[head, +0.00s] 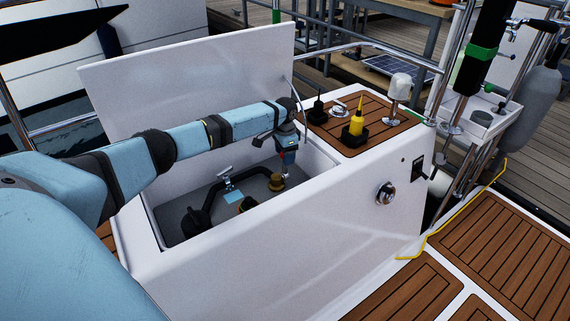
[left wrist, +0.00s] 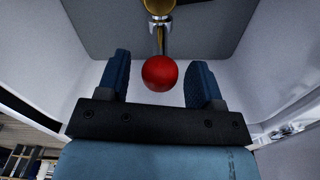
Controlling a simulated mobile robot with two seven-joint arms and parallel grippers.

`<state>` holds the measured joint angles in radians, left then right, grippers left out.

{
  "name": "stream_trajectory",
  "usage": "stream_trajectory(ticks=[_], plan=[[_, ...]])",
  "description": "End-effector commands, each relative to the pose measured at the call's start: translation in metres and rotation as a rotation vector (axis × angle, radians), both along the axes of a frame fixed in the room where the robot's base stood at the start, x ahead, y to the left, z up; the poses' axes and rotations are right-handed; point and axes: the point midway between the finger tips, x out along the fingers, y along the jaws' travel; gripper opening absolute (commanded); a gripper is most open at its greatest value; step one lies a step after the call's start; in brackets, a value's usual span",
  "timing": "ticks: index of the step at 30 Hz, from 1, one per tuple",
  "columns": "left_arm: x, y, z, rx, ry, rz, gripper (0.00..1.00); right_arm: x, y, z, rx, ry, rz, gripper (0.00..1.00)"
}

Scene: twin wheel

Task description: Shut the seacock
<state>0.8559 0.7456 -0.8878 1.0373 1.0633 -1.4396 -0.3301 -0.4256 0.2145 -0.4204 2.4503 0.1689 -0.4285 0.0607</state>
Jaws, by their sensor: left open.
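The seacock's brass body (head: 276,184) stands on the grey floor of an open white locker in the head view. In the left wrist view its brass top (left wrist: 158,8) shows at the upper edge, with a stem leading to a red ball knob (left wrist: 159,73). My left gripper (head: 288,163) reaches down into the locker, just above and to the right of the brass body. Its two blue fingers are open, one on each side of the red knob in the wrist view. My right gripper is not in view.
The raised white lid (head: 185,75) stands behind my left arm. Locker walls are close around the gripper.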

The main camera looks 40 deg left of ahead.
Motion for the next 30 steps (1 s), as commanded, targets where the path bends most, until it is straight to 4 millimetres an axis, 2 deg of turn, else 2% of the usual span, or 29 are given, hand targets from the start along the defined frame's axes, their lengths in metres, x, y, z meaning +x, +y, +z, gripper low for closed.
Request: stream_trajectory(ticks=[1, 6, 16, 24, 30], plan=[[0.000, 0.000, -0.010, 0.000, 0.000, 0.000, 0.60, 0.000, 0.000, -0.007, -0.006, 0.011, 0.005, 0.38], [0.000, 0.000, -0.022, 0.000, 0.000, 0.000, 0.60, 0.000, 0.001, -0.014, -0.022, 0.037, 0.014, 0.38], [0.000, 0.000, -0.024, 0.000, -0.001, 0.000, 0.60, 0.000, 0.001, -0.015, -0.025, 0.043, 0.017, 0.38], [0.000, 0.000, -0.024, 0.000, 0.000, -0.001, 0.00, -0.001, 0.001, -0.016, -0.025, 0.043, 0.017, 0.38], [0.000, -0.001, -0.022, 0.006, -0.002, -0.001, 0.00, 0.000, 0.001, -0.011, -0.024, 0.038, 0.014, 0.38]])
